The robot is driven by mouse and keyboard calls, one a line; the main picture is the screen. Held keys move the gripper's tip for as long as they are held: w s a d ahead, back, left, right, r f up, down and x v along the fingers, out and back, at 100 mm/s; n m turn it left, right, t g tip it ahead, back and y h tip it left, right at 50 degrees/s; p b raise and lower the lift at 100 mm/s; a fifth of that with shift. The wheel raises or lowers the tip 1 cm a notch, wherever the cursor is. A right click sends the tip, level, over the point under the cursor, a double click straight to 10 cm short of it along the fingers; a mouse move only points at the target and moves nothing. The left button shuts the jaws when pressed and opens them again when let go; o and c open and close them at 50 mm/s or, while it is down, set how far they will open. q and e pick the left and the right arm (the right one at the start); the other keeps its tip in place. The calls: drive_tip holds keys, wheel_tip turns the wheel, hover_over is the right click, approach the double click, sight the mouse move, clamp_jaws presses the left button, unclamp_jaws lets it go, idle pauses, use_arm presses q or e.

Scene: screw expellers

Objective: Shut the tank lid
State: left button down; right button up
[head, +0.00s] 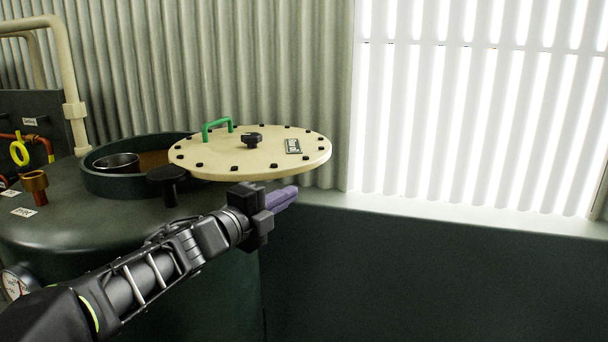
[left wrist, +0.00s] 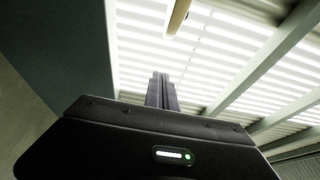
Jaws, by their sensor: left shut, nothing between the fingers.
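The tank lid (head: 225,164) is a round cream disc with dark bolts round its rim, a green handle (head: 217,127), a black knob and a small label. It lies level, swung off to the right of the dark green tank (head: 60,228), so the round tank opening (head: 103,185) is largely uncovered. A black pivot post (head: 170,184) stands at the opening's front right edge. My left gripper (head: 291,195) is shut and empty, just below and in front of the lid's right part. In the left wrist view its fingers (left wrist: 161,91) are together. A cream edge (left wrist: 178,17) shows above them.
A metal cup-like part (head: 117,163) sits inside the opening. Pipes (head: 70,90), a yellow ring valve (head: 19,152) and a gauge (head: 14,284) are at the left. A corrugated wall and bright window stand behind; a dark low wall (head: 430,265) with a pale ledge is at the right.

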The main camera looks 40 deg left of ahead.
use_arm(q)
drive_tip(key=shift+w, duration=0.15)
drive_tip(key=w+a+p, duration=0.3)
drive_tip(key=w+p, duration=0.1)
drive_tip(key=w, duration=0.7)
drive_tip(key=shift+a, duration=0.35)
drive_tip(key=shift+f, duration=0.1)
